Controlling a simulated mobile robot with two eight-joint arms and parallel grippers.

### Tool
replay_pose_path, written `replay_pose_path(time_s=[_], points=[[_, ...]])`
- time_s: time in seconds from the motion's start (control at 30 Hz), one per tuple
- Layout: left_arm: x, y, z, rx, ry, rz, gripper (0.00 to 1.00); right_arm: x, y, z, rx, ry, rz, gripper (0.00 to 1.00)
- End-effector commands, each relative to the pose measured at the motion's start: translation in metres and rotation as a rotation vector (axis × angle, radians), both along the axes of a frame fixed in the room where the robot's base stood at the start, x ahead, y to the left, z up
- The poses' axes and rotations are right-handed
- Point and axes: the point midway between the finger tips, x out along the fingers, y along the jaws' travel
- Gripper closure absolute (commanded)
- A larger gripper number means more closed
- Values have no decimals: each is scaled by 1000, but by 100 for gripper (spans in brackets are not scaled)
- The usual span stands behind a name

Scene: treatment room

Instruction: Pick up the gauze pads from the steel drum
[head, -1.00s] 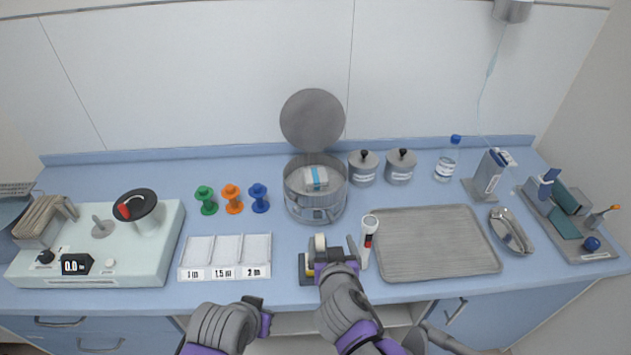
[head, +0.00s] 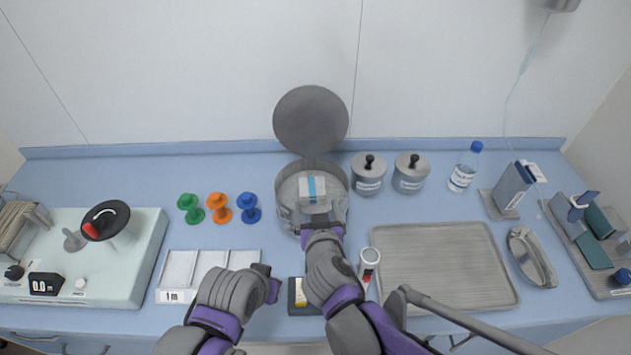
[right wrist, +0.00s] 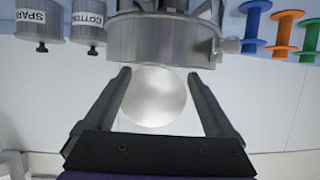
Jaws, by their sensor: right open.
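The steel drum (head: 283,213) stands open on the counter with its round lid (head: 311,121) raised behind it. The gauze pads (head: 312,188), a white pack with a blue band, sit inside the drum near the top. My right gripper (head: 320,226) is at the drum's near side, in front of the pads; it covers part of the near wall. In the right wrist view its two fingers (right wrist: 163,85) are spread apart with nothing between them, and the drum (right wrist: 165,38) shows beyond them.
Two lidded steel jars (head: 368,175) stand right of the drum. Green, orange and blue spools (head: 249,208) stand left of it. A white flashlight (head: 368,265) is close beside my right arm. An empty steel tray (head: 445,262) lies right, a compartment tray (head: 210,262) left.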

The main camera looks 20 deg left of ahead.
Motion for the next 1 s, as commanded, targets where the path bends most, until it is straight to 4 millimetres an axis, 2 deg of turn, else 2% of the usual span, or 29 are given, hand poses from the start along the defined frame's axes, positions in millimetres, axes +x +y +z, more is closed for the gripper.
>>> replay_pose_path(time_s=[0.2,0.47,0.7,0.83,1.0], points=[[-2,0,-4,0,3,0,100,28,10,-14,0,1,-1,10],[-2,0,-4,0,3,0,100,45,16,-21,0,1,-1,10],[-2,0,-4,0,4,0,100,75,27,-35,-1,1,-1,10],[-2,0,-4,0,3,0,100,84,30,-39,1,1,0,10],[-2,0,-4,0,3,0,100,86,31,-40,0,1,0,10]])
